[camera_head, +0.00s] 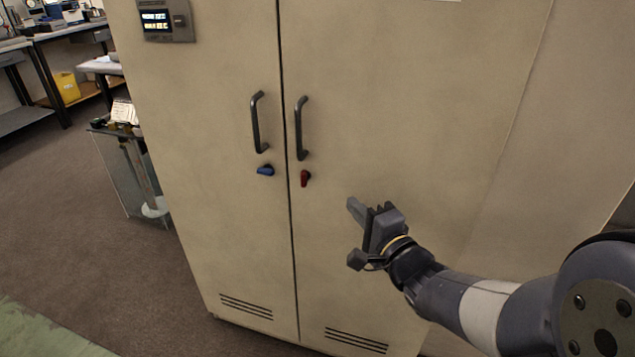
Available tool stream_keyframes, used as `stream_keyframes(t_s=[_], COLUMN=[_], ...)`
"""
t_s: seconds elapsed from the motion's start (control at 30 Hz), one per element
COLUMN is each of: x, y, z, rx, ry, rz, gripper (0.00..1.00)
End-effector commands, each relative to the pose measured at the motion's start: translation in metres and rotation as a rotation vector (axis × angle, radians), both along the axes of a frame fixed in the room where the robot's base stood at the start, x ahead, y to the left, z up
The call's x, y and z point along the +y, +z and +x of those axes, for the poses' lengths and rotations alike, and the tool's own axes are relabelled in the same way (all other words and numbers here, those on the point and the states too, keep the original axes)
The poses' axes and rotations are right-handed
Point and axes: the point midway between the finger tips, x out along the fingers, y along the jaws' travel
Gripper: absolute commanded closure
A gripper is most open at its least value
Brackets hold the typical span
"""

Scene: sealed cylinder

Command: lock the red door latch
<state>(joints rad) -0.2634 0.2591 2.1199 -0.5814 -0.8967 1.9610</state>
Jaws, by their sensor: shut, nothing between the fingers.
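The red door latch (305,178) is on the right cabinet door, just below the right handle (300,128). Its knob looks roughly vertical. A blue latch (265,170) is on the left door, lying roughly horizontal below the left handle (258,122). My gripper (352,232) is in front of the right door, to the right of and lower than the red latch, apart from it. It is shut and empty. Nothing hides either latch.
The tall beige cabinet (400,90) fills the middle, with both doors closed. A control panel (166,20) is at its upper left. A glass-sided stand (135,175) is left of the cabinet. Brown floor (70,210) is clear at the left.

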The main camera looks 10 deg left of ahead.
Motion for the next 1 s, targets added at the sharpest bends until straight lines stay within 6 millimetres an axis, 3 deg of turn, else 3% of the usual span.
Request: stream_keyframes(t_s=[0.43,0.7,1.0], x=[0.058,0.092,0.096], y=[-0.002,-0.001,0.0], z=[0.067,0.068,0.069], rx=[0.0,-0.001,-0.001], ry=[0.002,0.002,0.0], rz=[-0.001,-0.001,-0.001], gripper=[1.0,1.0,1.0])
